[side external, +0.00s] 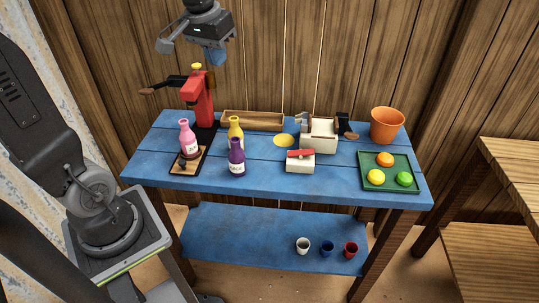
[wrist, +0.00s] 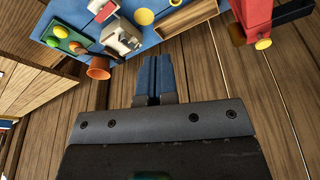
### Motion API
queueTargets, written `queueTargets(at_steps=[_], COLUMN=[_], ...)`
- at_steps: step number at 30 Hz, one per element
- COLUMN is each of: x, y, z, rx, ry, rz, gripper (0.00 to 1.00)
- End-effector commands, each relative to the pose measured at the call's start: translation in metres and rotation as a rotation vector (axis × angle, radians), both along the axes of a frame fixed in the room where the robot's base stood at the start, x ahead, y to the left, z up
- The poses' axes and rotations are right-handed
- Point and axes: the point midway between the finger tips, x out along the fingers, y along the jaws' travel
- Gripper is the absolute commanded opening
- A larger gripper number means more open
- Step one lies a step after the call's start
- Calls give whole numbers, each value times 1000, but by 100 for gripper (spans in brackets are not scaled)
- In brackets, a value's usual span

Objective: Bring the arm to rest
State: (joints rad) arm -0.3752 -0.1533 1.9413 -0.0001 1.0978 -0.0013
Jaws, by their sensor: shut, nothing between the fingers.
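My gripper (side external: 216,58) hangs in the air above the back left of the blue table (side external: 265,178), over and slightly right of the red stand. Its blue fingers point down, together and empty. In the wrist view, the fingers of my gripper (wrist: 154,78) lie side by side against the plank wall, with the table (wrist: 183,48) at the top. Nothing touches the fingers in either view.
The red stand (side external: 202,103) rises below my gripper. Pink (side external: 188,142), yellow (side external: 235,128) and purple (side external: 236,158) bottles stand nearby. An orange bucket (side external: 386,126) and green fruit tray (side external: 366,184) are at right. Several small cups stand on the lower shelf (side external: 235,237).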

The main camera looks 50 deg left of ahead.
Motion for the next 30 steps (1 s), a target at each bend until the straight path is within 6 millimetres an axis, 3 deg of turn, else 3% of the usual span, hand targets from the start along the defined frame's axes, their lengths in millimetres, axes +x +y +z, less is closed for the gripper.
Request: queueTargets(at_steps=[1, 6, 12, 18, 30], x=[-16, -69, -116, -132, -132], y=[-25, -83, -119, -129, -128], z=[2, -8, -30, -40, -40], rx=[12, 36, 44, 45, 44], ry=[-32, -125, -205, -234, -233], rz=[-55, -205, -332, -376, -375], gripper=[0, 0, 0, 0, 0])
